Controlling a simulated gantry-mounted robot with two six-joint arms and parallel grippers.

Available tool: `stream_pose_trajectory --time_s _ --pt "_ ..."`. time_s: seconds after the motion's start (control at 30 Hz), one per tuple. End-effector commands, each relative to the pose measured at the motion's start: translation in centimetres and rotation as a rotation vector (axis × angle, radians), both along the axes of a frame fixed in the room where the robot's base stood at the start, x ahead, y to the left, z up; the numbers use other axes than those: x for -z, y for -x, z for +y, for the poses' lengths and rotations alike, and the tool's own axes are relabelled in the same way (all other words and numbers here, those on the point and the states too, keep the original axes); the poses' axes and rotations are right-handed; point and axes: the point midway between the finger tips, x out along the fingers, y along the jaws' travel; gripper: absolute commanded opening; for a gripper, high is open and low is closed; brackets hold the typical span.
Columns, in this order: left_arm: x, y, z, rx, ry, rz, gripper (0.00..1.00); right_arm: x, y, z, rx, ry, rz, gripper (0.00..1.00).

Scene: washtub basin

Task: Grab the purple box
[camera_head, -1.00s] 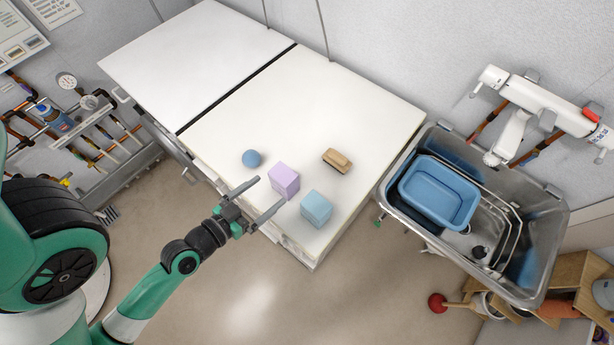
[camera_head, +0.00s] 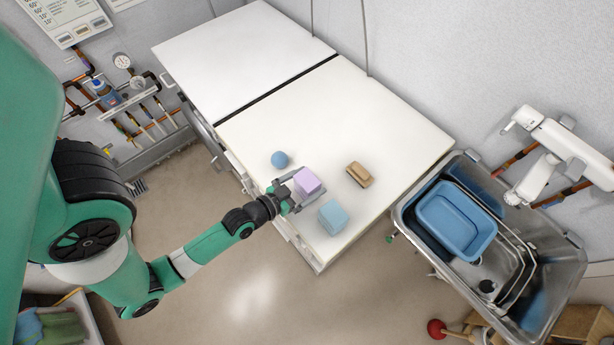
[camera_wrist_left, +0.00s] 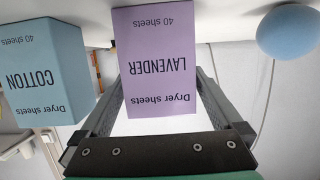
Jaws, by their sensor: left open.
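The purple box (camera_head: 307,181) stands on the white table near its front edge. It also shows in the left wrist view (camera_wrist_left: 157,60), where its label reads lavender dryer sheets. My left gripper (camera_head: 309,187) is open, with one finger on each side of the purple box; the fingers also show in the left wrist view (camera_wrist_left: 156,95). I cannot tell whether either finger touches the box. My right gripper is not in view.
A blue cotton box (camera_head: 332,216) stands close to the gripper's near finger. A blue ball (camera_head: 280,159) lies beyond the other finger. A brown brush (camera_head: 359,174) lies to the right. A metal sink (camera_head: 540,262) holds a blue basin (camera_head: 456,220).

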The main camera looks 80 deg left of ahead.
Motion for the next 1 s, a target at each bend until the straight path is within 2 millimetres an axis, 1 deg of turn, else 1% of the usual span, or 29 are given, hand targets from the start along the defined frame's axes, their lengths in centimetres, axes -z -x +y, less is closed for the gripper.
stream_pose_trajectory --time_s 0.03,0.13,0.23,0.4,0.47,0.5,0.57,0.6,0.67,0.7,0.83,1.0 --pt "0.0 -0.9 0.4 0.002 -0.002 -0.001 1.00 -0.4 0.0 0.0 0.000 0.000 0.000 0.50" --pt "0.6 -2.1 1.0 0.001 -0.001 -0.002 1.00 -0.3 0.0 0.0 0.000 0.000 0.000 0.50" --pt "0.8 -2.5 1.1 0.000 -0.001 0.000 1.00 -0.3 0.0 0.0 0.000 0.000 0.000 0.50" --pt "0.8 -2.4 1.1 0.000 -0.001 0.000 1.00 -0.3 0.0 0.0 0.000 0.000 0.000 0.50" --pt "0.8 -2.4 1.1 0.000 -0.001 0.000 0.89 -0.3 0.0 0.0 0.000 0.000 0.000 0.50" --pt "0.8 -2.4 1.1 0.000 -0.001 0.000 0.82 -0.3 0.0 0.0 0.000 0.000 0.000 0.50" --pt "0.8 -2.4 1.1 0.000 -0.001 0.000 0.71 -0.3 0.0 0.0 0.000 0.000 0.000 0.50" --pt "0.8 -2.4 1.1 0.000 -0.001 0.000 0.64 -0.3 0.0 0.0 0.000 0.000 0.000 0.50" --pt "0.8 -2.4 1.1 0.000 -0.001 0.000 0.53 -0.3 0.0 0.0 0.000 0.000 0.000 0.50" --pt "0.8 -2.4 1.1 0.000 -0.001 0.000 0.46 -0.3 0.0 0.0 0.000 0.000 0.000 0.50" --pt "0.8 -2.4 1.1 0.000 -0.001 0.000 0.23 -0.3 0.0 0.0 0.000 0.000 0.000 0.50" --pt "0.7 -2.4 1.1 0.000 -0.001 0.000 0.22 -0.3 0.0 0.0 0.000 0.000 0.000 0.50"
